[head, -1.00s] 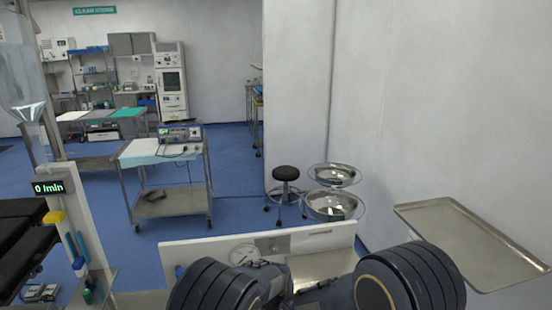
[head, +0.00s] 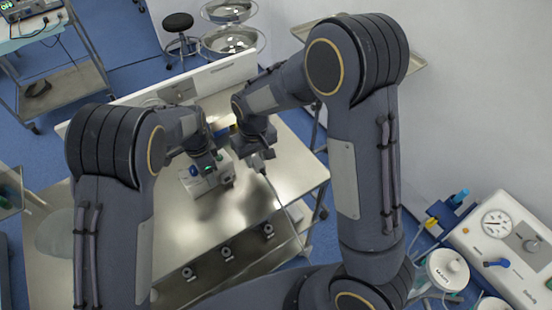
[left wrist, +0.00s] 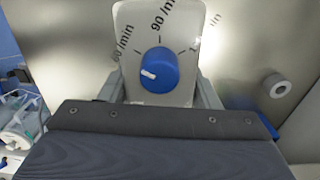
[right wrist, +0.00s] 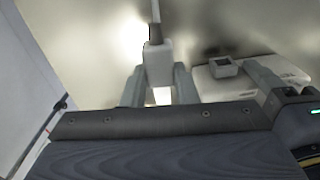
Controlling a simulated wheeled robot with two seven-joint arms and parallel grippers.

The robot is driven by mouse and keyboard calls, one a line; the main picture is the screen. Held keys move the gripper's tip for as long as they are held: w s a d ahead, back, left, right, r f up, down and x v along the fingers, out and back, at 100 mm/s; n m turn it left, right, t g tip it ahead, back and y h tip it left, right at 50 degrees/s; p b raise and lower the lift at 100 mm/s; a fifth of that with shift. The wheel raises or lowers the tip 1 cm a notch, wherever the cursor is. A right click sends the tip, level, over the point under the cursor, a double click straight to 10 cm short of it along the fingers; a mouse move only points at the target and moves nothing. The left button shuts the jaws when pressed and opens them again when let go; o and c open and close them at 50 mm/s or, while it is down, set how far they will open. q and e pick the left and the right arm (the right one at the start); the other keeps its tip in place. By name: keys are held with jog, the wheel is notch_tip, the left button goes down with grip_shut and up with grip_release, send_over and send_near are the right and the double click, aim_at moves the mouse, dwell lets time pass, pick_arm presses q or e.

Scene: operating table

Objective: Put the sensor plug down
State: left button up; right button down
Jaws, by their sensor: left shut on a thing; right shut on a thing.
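My right gripper (right wrist: 159,85) is shut on the sensor plug (right wrist: 158,62), a small pale block with a cable running from its far end. In the head view the plug (head: 257,162) hangs under the right gripper, over the steel table, and its cable trails down to the right. Whether it touches the table I cannot tell. My left gripper (left wrist: 160,95) is shut on a white box with a blue knob (left wrist: 158,70) and rate marks in /min. In the head view this box (head: 222,176) is on the table, left of the plug. It also shows in the right wrist view (right wrist: 285,70).
The steel table (head: 285,180) has bare room right of and in front of the box. Several round grey fittings (head: 227,253) line its front edge. A white panel (head: 195,85) stands along its back. A gauge unit (head: 500,235) is at the right.

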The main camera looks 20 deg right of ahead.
notch_tip(320, 180, up, 4)
jog(key=f, duration=0.1)
send_over(282, 168)
notch_tip(282, 168, down, 9)
jog(key=shift+f, duration=0.1)
jog(key=c, duration=1.1)
grip_release()
jog(key=shift+c, duration=0.2)
